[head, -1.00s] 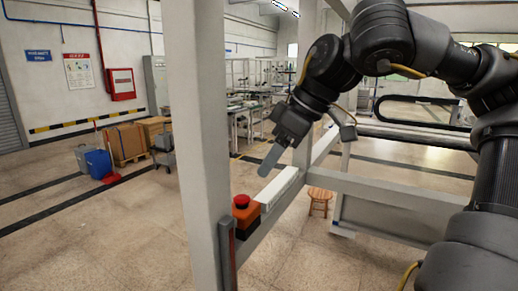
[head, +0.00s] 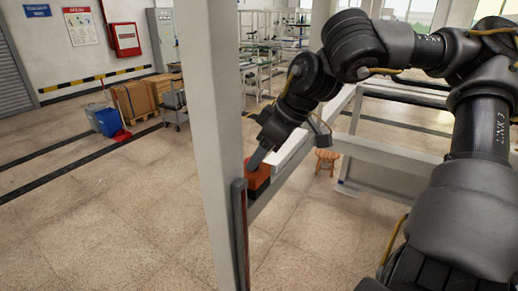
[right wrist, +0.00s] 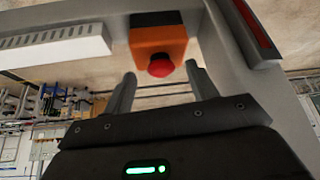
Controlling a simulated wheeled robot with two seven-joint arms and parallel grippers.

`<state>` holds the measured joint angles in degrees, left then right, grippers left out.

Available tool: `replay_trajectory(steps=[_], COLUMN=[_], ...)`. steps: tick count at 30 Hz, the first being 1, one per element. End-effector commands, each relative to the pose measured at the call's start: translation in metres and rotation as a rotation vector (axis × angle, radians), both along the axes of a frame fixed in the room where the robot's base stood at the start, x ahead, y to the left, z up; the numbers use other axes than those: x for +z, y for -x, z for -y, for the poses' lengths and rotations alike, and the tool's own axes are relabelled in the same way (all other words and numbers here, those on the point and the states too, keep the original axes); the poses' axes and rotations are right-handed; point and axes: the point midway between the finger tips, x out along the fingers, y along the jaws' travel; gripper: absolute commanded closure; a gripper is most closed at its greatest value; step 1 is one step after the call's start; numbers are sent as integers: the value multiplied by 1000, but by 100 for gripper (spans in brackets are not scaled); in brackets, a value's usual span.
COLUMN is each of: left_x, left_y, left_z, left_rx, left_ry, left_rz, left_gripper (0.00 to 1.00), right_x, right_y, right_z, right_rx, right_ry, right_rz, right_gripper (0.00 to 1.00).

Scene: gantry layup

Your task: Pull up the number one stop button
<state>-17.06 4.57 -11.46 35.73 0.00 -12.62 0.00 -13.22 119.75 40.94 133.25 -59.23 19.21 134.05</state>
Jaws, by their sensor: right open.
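The stop button is a red mushroom head (right wrist: 161,65) on an orange box (right wrist: 158,40), seen in the right wrist view. In the head view the orange box (head: 258,178) sits on the rail beside the upright post, and the red head is hidden behind my gripper. My right gripper (head: 255,162) reaches down to the box from the upper right. In the right wrist view my right gripper (right wrist: 160,80) is open, with one finger on each side of the red head and no visible contact. Any number on the box is not readable. My left gripper is not in view.
A grey post (head: 210,110) stands close to the left of the box. A white slotted unit (right wrist: 50,45) is on the rail next to the box. A wooden stool (head: 326,160) stands on the floor beyond the frame. Open floor lies to the left.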

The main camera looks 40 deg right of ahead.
Motion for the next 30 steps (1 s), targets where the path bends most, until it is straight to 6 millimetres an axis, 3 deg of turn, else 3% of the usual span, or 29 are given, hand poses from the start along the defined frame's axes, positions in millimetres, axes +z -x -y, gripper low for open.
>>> replay_trajectory(steps=[15, 25, 30], left_x=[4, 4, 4], left_y=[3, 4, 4], left_z=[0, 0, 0], left_rx=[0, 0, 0], left_ry=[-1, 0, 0], left_rz=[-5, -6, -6], left_gripper=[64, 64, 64], right_x=[-12, -12, -12], right_y=[-6, -6, -6], right_z=[-4, -4, -3], right_rx=[1, 0, 0], right_ry=[0, -1, 0], right_rz=[0, 0, 0], right_gripper=[44, 87, 88])
